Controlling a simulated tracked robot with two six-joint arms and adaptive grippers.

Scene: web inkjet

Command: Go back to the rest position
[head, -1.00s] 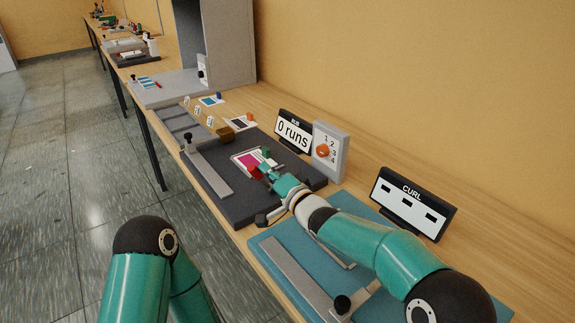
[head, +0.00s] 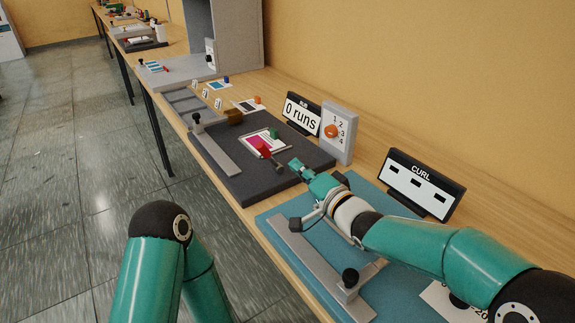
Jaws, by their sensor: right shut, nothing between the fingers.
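My right gripper (head: 297,167) is shut and empty. It is held near the right edge of the dark grey board (head: 237,187), close to the blue mat (head: 268,217). On the dark board lies a printed card (head: 252,142) with a magenta area, and a red piece (head: 264,151) and a green piece (head: 275,134) sit on it. A small dark-handled part (head: 279,166) shows between the red piece and my gripper, apart from the fingertips. My left arm shows at the lower left, but its gripper is out of view.
A sign reading "0 runs" (head: 301,114) and a dial box (head: 338,133) stand behind the board. A CURL display (head: 421,184) stands behind the blue mat. A grey bar with a black knob (head: 349,277) lies on the mat. The floor at left is clear.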

